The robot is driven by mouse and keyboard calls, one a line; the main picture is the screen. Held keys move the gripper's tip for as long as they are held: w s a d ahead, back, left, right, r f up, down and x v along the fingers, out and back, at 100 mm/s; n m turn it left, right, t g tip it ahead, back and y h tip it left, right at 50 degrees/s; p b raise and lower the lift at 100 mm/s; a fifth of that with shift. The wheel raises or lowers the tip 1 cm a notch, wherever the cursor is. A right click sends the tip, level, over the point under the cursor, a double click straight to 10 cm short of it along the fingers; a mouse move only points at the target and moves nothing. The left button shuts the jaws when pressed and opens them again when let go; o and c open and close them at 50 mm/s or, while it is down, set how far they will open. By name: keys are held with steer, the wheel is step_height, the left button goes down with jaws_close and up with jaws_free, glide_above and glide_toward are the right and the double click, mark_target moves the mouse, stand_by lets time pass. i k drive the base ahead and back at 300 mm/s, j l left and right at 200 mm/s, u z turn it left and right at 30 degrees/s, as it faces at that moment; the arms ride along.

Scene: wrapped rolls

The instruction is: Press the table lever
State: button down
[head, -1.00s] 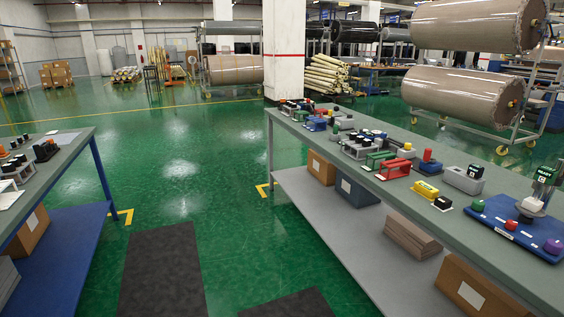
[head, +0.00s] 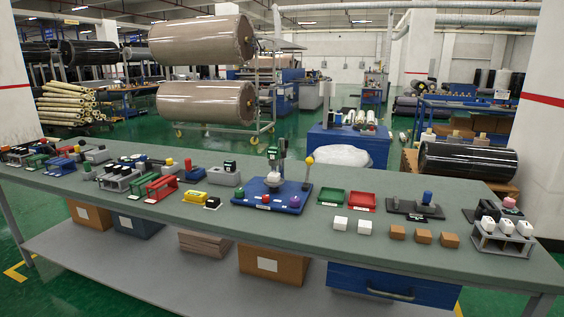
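A long grey-green table (head: 330,233) runs across the head view with many small devices on it. A thin lever with a yellow ball knob (head: 309,161) stands tilted at the right end of a blue board (head: 251,201), near the table's middle. The lever's foot is small and hard to make out. A black fixture (head: 413,210) with a blue knob (head: 427,197) stands farther right; whether that knob is a lever I cannot tell. My gripper is not in view.
Green (head: 331,196) and red (head: 362,202) trays, white blocks (head: 341,223) and brown blocks (head: 424,237) lie right of the blue board. Several coloured fixtures crowd the table's left half. Boxes and a blue drawer (head: 373,283) are below the tabletop.

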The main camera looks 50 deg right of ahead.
mark_target(309, 161)
steer(key=z, duration=0.4)
steer(key=i+z, duration=0.15)
steer(key=z, duration=0.65)
steer(key=i+j+z, duration=0.1)
steer(key=z, duration=0.3)
